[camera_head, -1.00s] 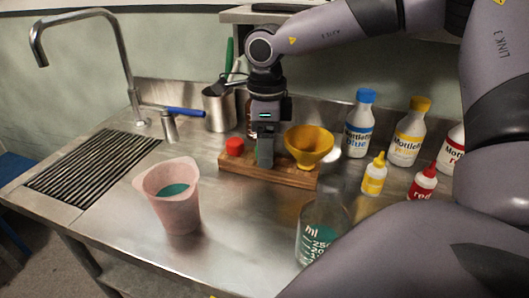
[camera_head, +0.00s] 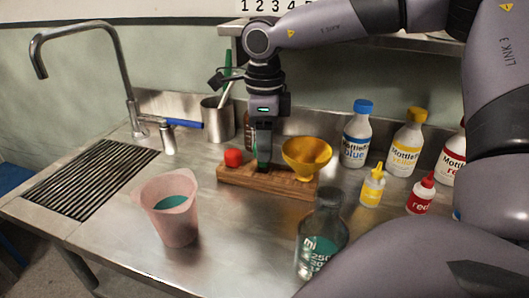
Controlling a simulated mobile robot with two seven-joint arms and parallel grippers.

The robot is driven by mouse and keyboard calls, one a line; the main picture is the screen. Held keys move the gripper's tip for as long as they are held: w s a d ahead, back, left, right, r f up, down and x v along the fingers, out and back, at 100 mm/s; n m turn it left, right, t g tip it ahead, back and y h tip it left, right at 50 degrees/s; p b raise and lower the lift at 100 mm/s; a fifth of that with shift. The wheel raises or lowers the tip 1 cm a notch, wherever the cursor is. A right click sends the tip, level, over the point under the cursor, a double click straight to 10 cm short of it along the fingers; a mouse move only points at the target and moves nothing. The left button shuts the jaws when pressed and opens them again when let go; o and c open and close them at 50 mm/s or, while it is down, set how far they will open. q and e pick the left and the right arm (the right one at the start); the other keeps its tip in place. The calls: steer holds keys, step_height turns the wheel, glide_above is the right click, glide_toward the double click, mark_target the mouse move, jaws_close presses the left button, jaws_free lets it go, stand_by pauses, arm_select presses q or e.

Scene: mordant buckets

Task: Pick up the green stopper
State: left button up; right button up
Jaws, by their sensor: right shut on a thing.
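My right gripper (camera_head: 262,160) points down over the wooden block (camera_head: 285,190), between the red stopper (camera_head: 233,158) and the yellow funnel (camera_head: 307,156). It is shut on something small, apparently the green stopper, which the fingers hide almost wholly. I cannot tell whether the held thing still touches the block. My left gripper is not in view.
A pink beaker (camera_head: 172,222) of teal liquid stands front left; a glass bottle (camera_head: 318,247) stands front right. Blue-capped (camera_head: 356,150) and yellow-capped (camera_head: 405,158) bottles stand at right. A metal cup (camera_head: 215,120) is behind. The middle counter is clear.

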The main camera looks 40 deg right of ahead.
step_height(320, 180, up, 17)
steer(key=p, duration=0.1)
stand_by(0.3)
steer(key=shift+p, duration=0.3)
step_height(320, 180, up, 5)
steer(key=p, duration=0.5)
steer(key=shift+f, duration=0.1)
stand_by(0.3)
